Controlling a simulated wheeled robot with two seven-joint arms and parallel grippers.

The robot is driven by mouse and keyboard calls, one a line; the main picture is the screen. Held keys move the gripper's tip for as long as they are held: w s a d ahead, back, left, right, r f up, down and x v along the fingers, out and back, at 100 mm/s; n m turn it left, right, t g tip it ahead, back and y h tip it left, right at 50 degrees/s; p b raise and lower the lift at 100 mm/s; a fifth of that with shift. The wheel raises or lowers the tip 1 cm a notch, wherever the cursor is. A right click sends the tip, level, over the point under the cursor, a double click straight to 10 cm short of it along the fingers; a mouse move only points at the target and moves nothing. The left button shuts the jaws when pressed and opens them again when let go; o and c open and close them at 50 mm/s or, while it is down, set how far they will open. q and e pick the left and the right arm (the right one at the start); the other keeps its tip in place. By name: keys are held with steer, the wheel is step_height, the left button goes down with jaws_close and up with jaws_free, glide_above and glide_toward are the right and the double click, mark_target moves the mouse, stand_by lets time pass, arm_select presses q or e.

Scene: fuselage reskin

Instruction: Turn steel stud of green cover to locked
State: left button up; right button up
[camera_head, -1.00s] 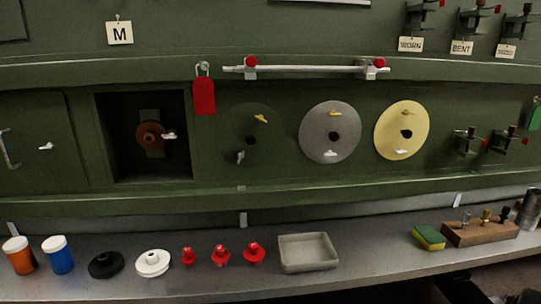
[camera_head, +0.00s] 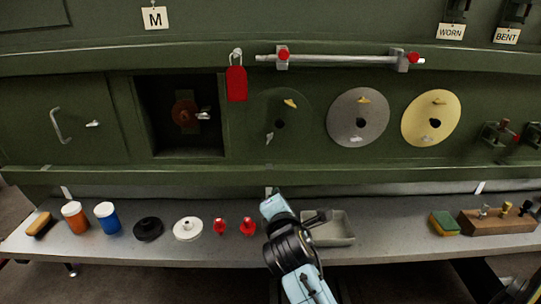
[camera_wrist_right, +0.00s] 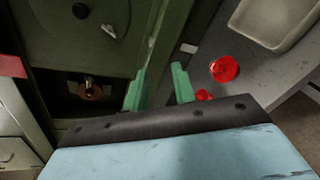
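The green cover (camera_head: 265,112) is a round disc on the dark green wall, the same colour as the wall around it. It has a brass stud (camera_head: 290,103) at its top and a steel stud (camera_head: 270,137) at its lower left, the steel one set at a steep slant. In the right wrist view the green cover (camera_wrist_right: 60,28) is at the upper left with its steel stud (camera_wrist_right: 108,30). My right gripper (camera_wrist_right: 160,88) has its green fingers apart with nothing between them. Its hand (camera_head: 275,207) is below the cover, over the bench. My left gripper is not in view.
Grey (camera_head: 345,115) and yellow (camera_head: 450,112) covers are right of the green one. A red tag (camera_head: 236,84) hangs beside the open bay (camera_head: 155,140). A ledge (camera_head: 120,174) runs below. The bench holds red plugs (camera_head: 247,227), a tray (camera_head: 343,230) and a wooden block (camera_head: 480,225).

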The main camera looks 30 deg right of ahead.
mark_target(270, 140)
steer(key=w+r+n+t+h, duration=0.2)
steer(key=w+r+n, duration=0.3)
steer(key=r+n, duration=0.15)
steer(key=shift+m, duration=0.45)
steer(key=x, duration=1.3)
steer(key=shift+d+r, duration=0.15)
steer(key=shift+d, duration=0.05)
jaws_close()
